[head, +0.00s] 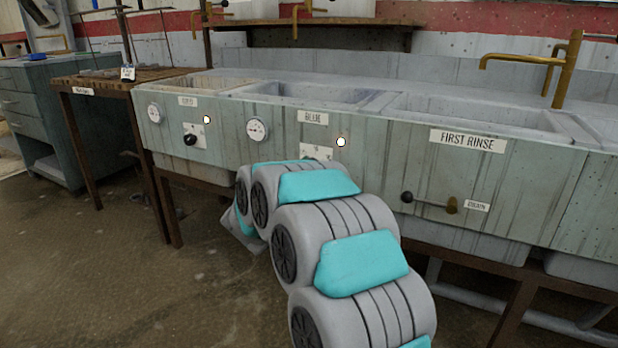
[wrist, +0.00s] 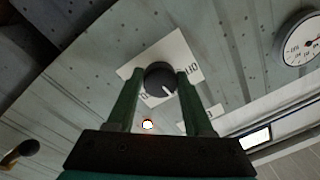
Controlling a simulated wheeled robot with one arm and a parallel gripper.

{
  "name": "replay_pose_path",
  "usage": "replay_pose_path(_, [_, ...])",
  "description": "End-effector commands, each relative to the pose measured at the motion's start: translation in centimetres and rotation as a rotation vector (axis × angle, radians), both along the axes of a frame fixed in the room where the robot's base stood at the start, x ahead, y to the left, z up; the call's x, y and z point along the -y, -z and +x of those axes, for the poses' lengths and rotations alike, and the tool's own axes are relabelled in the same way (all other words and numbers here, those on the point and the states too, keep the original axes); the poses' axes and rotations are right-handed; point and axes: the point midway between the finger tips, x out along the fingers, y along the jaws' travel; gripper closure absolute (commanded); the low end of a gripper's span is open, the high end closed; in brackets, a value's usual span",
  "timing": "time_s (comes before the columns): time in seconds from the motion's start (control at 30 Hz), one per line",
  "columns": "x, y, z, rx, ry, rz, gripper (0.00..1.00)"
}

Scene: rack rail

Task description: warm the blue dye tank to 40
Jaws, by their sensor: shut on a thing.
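The blue dye tank (head: 255,94) is the middle basin, with a label reading BLUE on its front panel. Its dial plate (head: 317,152) shows just above my arm, which hides the knob in the head view. In the wrist view, a round dark knob (wrist: 160,83) with a pale pointer mark sits on a white dial plate (wrist: 188,48). My gripper (wrist: 160,75) has its two green fingers on either side of the knob, shut on it. The round temperature gauge (head: 257,130) is left of the plate; it also shows in the wrist view (wrist: 302,38), its reading unclear.
A lit indicator (head: 340,142) is right of the plate. The left tank has its own gauge (head: 155,113) and black knob (head: 190,139). The FIRST RINSE basin (head: 480,110) is to the right, with a protruding drain handle (head: 428,201). Open floor lies front left.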

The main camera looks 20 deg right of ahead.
Motion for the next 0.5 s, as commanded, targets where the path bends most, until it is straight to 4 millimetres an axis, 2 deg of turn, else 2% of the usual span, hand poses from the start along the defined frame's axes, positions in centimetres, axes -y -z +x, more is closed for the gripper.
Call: replay_pose_path(0.5, [-0.13,-0.02,0.07,0.092,-0.002,0.071,1.00])
